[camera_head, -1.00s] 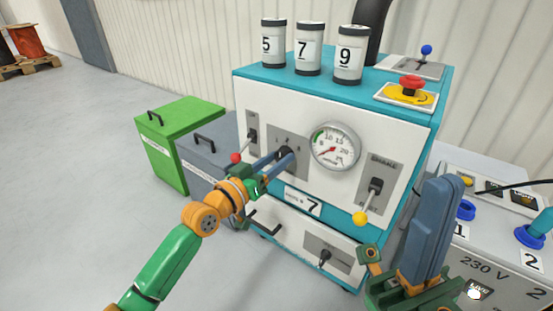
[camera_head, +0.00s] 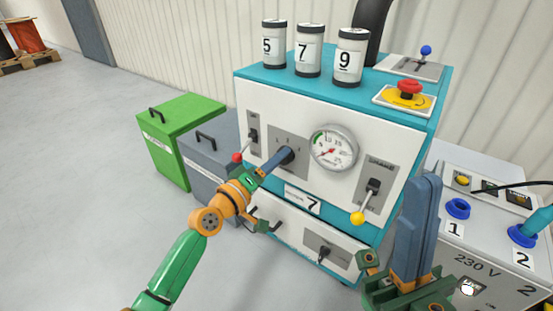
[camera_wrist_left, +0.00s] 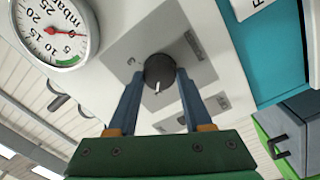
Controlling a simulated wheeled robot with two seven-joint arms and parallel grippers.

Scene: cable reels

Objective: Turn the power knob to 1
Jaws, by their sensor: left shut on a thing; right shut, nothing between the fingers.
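The dark round power knob (camera_wrist_left: 159,69) sits on a grey plate (camera_wrist_left: 200,62) on the front of the white and teal machine; a white pointer mark shows on it in the left wrist view. Both fingers of my left gripper (camera_wrist_left: 158,78) close on opposite sides of the knob. In the head view my left gripper (camera_head: 284,156) covers most of the knob, and the plate's position marks are too small to read surely. My right gripper (camera_head: 428,182) is shut and empty, fingers pointing up, in front of the machine's right side.
A pressure gauge (camera_head: 333,147) is right of the knob. A red-tipped lever (camera_head: 237,158) is close on its left, a yellow-tipped lever (camera_head: 358,218) at lower right. Numbered canisters (camera_head: 308,58) and a red emergency button (camera_head: 410,87) stand on top.

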